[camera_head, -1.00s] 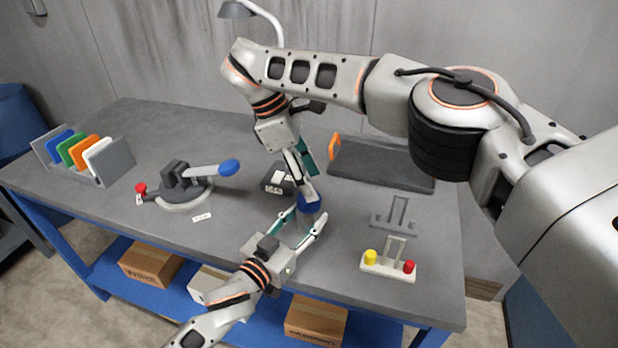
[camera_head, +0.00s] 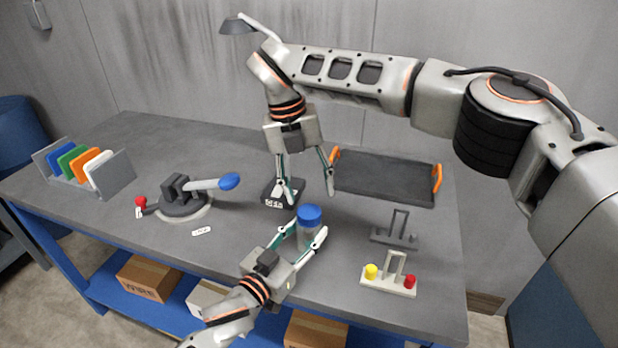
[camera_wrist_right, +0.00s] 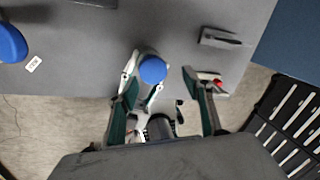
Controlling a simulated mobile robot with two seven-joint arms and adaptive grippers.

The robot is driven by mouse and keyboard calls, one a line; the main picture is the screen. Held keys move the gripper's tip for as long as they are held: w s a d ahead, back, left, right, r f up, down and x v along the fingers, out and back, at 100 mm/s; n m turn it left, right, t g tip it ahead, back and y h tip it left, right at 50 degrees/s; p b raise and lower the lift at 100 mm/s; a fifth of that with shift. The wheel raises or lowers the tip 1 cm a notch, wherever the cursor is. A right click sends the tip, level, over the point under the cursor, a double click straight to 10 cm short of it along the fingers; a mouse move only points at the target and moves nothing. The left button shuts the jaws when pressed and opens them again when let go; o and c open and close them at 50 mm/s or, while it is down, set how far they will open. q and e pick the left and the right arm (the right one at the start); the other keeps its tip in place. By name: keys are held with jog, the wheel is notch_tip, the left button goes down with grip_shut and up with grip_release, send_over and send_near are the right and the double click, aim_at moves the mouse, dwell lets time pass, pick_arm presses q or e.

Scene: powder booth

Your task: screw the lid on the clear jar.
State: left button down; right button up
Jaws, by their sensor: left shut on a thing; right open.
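The clear jar (camera_head: 309,233) stands upright near the front of the table. The blue lid (camera_head: 309,214) sits on top of it and looks level; whether it is tight cannot be told. My left gripper (camera_head: 308,244) is shut around the jar's body. My right gripper (camera_head: 308,194) is open and empty, above and behind the jar, apart from the lid. In the right wrist view the blue lid (camera_wrist_right: 153,69) shows from above, beyond my right gripper's open fingers (camera_wrist_right: 163,75), with my left gripper's fingers on both sides of the jar.
A dark block (camera_head: 283,193) stands behind the jar. A black tray with orange handles (camera_head: 385,178) lies at the back right. Stands with yellow and red knobs (camera_head: 388,284) are to the right. A clamp with a blue handle (camera_head: 190,190) and a rack of coloured panels (camera_head: 85,168) are left.

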aim_at(309, 211)
jog(key=n, duration=0.6)
jog(key=shift+d+r+y, duration=0.1)
jog(key=shift+r+y, duration=0.25)
jog(key=shift+y, duration=0.05)
jog(key=n, duration=0.3)
jog(key=shift+r+n, duration=0.25)
jog(key=shift+n, duration=0.15)
jog(key=n, duration=0.1)
jog(key=n+y, duration=0.1)
jog(key=n, duration=0.1)
jog(key=shift+s+r+n, duration=0.1)
jog(key=shift+r+n, duration=0.2)
jog(key=n, duration=0.4)
jog(key=shift+s+r+n+y, duration=0.1)
jog(key=shift+r+n+y, duration=0.2)
jog(key=shift+r+n, duration=0.1)
jog(key=shift+f, duration=4.05)
jog(key=shift+c, duration=0.3)
